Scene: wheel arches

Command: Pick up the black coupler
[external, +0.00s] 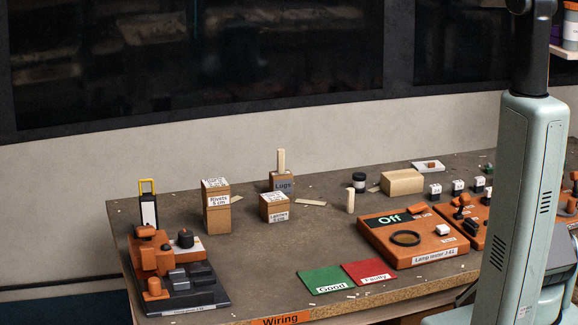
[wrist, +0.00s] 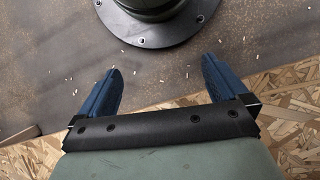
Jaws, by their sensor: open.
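My gripper (wrist: 161,66) shows in the wrist view with its two blue fingers wide apart and nothing between them. It is above the table's edge, close to my own round bolted base. The gripper is outside the external view. No part is clearly marked as the black coupler. Small black-and-white blocks (external: 435,191) stand at the back right in the external view. A dark block with a rounded top (external: 185,238) sits on the orange and black fixture (external: 196,292) at the left. I cannot tell which dark part is the coupler.
Green (external: 322,277) and red (external: 366,268) mats lie at the front edge. Cardboard boxes (external: 217,216) and a wooden block (external: 402,182) stand behind. The middle of the table (external: 270,250) is mostly clear.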

